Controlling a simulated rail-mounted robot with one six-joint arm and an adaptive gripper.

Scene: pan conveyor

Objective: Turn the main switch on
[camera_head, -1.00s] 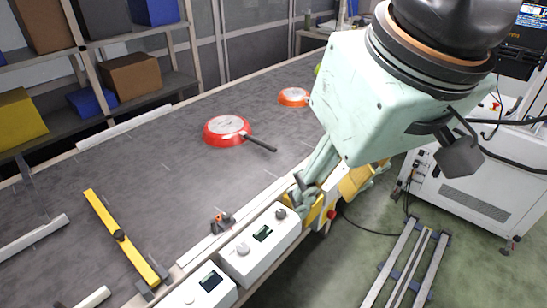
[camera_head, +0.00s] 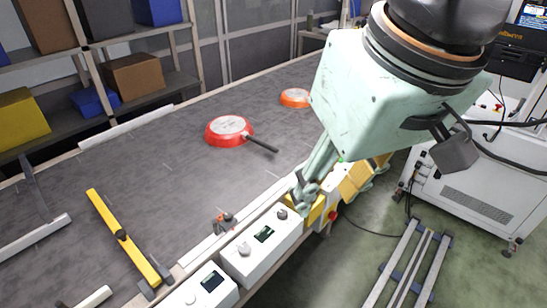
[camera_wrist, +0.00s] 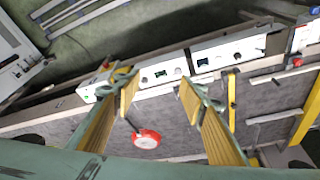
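A white control box (camera_head: 262,248) stands on the near edge of the conveyor, with two round knobs and a small dark screen. The box also shows in the wrist view (camera_wrist: 163,74). I cannot tell for sure which control is the main switch. A yellow part (camera_head: 316,211) with a red button (camera_head: 333,215) sits beyond the box's far end; a box with red and green parts (camera_wrist: 96,86) is at left in the wrist view. My gripper (camera_wrist: 158,97) is open and empty, its fingers wide apart. In the head view my gripper (camera_head: 306,194) is low by the far knob; contact is unclear.
A second white box (camera_head: 203,289) stands nearer. A red pan (camera_head: 228,131) and an orange pan (camera_head: 295,97) lie on the grey belt (camera_head: 160,180). A yellow bar (camera_head: 122,236) crosses the belt. A white cabinet (camera_head: 470,190) stands right on the green floor.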

